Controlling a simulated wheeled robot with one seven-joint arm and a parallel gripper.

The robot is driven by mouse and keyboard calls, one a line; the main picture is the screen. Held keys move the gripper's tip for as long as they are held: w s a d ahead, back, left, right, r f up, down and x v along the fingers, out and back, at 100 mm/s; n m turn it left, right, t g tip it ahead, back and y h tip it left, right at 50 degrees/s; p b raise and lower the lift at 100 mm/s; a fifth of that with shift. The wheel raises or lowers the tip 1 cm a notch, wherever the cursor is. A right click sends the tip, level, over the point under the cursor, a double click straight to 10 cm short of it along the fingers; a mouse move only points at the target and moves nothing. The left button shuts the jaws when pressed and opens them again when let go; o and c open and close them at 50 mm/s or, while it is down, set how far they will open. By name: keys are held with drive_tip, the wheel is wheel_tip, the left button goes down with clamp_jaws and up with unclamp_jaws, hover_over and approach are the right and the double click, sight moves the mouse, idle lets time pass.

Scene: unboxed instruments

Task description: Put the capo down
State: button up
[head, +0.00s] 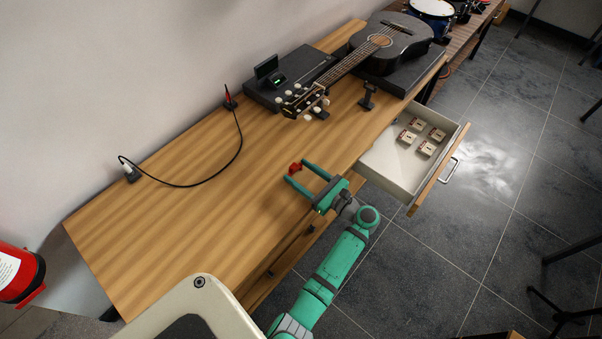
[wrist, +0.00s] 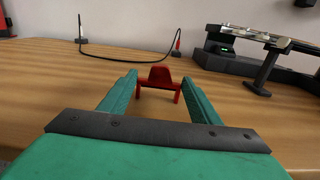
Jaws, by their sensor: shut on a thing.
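The capo is a small red piece (head: 295,168) in the head view, at the tips of my gripper (head: 298,173). In the wrist view the red capo (wrist: 159,77) sits between the two green fingertips (wrist: 158,88), which are shut on it. My gripper reaches over the front part of the wooden table (head: 190,220). I cannot tell whether the capo touches the tabletop.
A black guitar (head: 392,42) lies at the back right, its neck on a stand, near a dark case (head: 290,78). A small black stand (head: 367,97) is nearby. An open drawer (head: 385,165) holds several small boxes. A black cable (head: 225,165) runs along the wall side.

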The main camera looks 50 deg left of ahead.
drive_tip(key=o, duration=1.1)
drive_tip(key=shift+s, duration=0.1)
drive_tip(key=shift+o, duration=0.2)
drive_tip(key=w+d, duration=0.1)
drive_tip(key=d, duration=1.1)
drive_tip(key=shift+w, duration=0.2)
